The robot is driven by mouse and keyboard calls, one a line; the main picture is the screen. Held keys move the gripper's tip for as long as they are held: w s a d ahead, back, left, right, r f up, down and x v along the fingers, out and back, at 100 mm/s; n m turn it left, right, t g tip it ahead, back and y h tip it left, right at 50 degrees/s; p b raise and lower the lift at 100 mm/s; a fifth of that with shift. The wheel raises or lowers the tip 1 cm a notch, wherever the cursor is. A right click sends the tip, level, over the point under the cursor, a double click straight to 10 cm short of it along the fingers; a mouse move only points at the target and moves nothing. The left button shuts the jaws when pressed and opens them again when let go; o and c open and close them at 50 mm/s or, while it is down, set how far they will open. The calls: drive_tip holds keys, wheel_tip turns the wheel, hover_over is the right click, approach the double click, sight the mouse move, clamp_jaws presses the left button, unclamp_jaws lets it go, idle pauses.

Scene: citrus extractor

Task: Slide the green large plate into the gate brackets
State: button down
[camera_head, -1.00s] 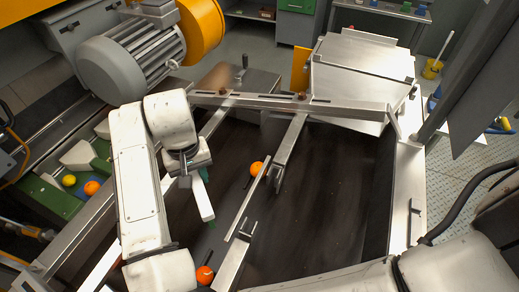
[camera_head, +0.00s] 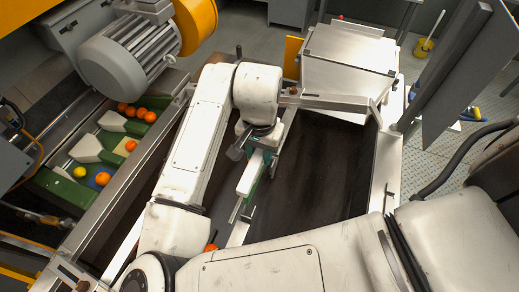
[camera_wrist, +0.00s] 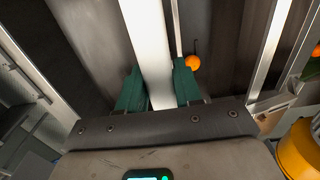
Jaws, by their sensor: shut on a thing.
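My gripper (camera_head: 258,160) is shut on a long, narrow plate (camera_head: 249,175), which looks white rather than green from here. In the wrist view the plate (camera_wrist: 146,35) runs away from me between the two green fingers of my gripper (camera_wrist: 158,88). The metal gate brackets stand on the dark belt: a near one (camera_head: 240,232) and a far one (camera_head: 287,128), partly hidden by my arm. The plate is over the line between them in the head view. I cannot tell whether it touches either bracket.
The dark belt (camera_head: 320,165) is open to the right, bounded by a metal side rail (camera_head: 386,165). An orange (camera_head: 210,247) lies beside the near bracket. A green sorting tray (camera_head: 45,185) with fruit is at left. A large motor (camera_head: 130,65) stands behind my arm.

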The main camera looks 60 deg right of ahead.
drive_tip(key=shift+a, duration=0.15)
drive_tip(key=shift+f+b, duration=2.2)
drive_tip(key=shift+f, duration=0.7)
wheel_tip(320, 180, down, 10)
drive_tip(key=b, duration=0.6)
drive_tip(key=shift+r+b, duration=0.15)
drive_tip(key=shift+b, duration=0.15)
idle(3.0)
drive_tip(key=c, duration=0.8)
unclamp_jaws()
drive_tip(key=shift+o, duration=0.6)
drive_tip(key=shift+r, duration=0.1)
